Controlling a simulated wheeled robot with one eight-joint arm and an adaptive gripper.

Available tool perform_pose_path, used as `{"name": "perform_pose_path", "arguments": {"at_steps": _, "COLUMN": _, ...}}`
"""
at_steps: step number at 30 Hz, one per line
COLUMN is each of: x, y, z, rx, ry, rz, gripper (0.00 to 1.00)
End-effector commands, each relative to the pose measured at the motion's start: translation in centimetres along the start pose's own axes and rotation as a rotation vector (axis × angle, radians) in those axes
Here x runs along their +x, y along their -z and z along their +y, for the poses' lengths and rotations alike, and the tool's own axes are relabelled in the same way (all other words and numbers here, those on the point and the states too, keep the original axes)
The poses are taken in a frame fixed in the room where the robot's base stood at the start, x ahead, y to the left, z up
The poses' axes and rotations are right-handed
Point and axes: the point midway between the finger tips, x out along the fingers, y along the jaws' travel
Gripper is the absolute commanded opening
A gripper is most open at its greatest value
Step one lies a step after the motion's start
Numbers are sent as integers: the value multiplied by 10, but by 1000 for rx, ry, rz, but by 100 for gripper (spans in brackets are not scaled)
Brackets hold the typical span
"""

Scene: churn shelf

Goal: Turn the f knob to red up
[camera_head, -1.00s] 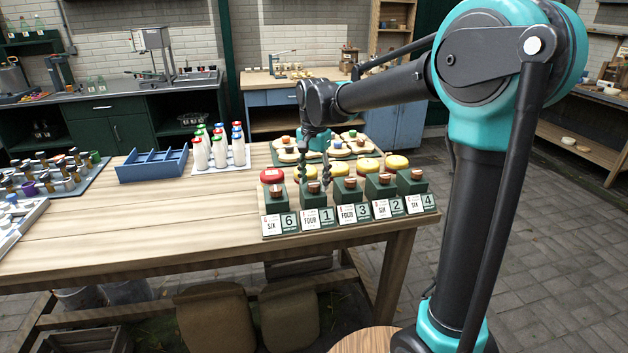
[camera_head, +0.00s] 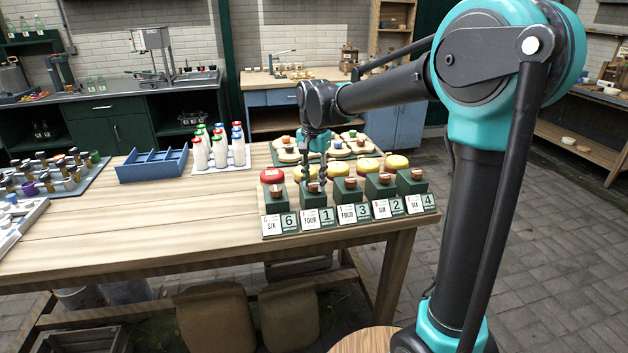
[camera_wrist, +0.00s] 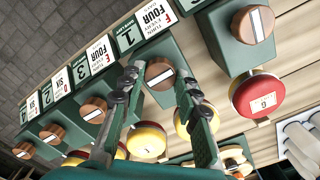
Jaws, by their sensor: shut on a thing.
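Green blocks stand in a row at the table's front right, each with a wooden knob on its face and a round disc behind. The knob of the block marked 1 (camera_wrist: 159,73) shows a pale bar across it. My gripper (camera_head: 316,183) is at this knob, with its fingertips on either side; the wrist view shows it too (camera_wrist: 158,82). It is shut on the knob. The disc behind that block (camera_wrist: 185,124) shows yellow and is partly hidden by a finger. The disc of the block marked 6 (camera_wrist: 258,94) shows red. The small letters on the cards are hard to read.
Neighbouring knobs stand close on both sides, at the block marked 6 (camera_wrist: 252,24) and the block marked 3 (camera_wrist: 92,109). A blue tray (camera_head: 152,166) and bottles (camera_head: 219,151) stand further left. The front left of the wooden table (camera_head: 150,233) is clear.

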Motion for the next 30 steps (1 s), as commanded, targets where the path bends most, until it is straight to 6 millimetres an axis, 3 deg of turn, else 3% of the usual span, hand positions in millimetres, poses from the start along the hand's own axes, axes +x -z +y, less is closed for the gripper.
{"name": "perform_pose_path", "arguments": {"at_steps": 11, "x": 0, "y": 0, "z": 0, "rx": -227, "ry": 0, "rz": 0, "gripper": 3}}
{"name": "perform_pose_path", "arguments": {"at_steps": 30, "x": 0, "y": 0, "z": 0, "rx": -834, "ry": 0, "rz": 0, "gripper": 3}}
